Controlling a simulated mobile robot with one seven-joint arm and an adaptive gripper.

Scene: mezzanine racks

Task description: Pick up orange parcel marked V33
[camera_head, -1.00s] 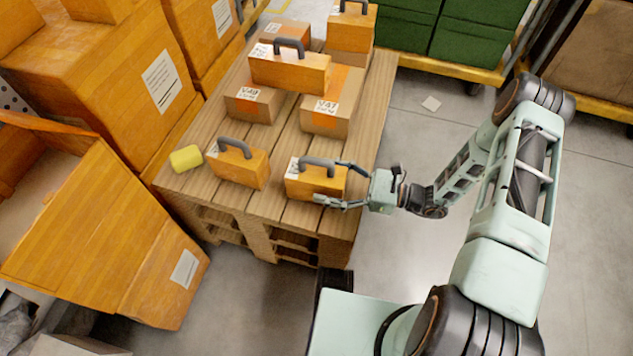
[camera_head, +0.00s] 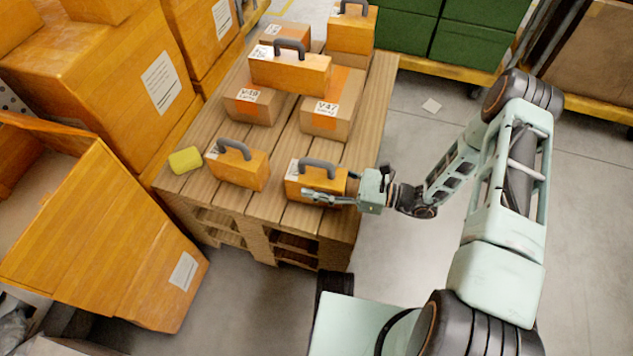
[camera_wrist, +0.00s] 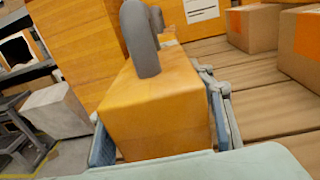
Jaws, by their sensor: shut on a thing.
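An orange parcel (camera_head: 302,184) with a grey handle and a white label sits at the front right of a wooden pallet (camera_head: 372,125). Its label is too small to read. My gripper (camera_head: 325,192) reaches it from the right and is shut on its sides. In the wrist view my gripper (camera_wrist: 160,135) has one finger on each side of the orange parcel (camera_wrist: 155,105), below the handle. The far finger is mostly hidden in the head view. The parcel appears to rest on the pallet boards.
A similar orange parcel (camera_head: 240,170) stands to its left, with a yellow block (camera_head: 186,160) beyond it.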

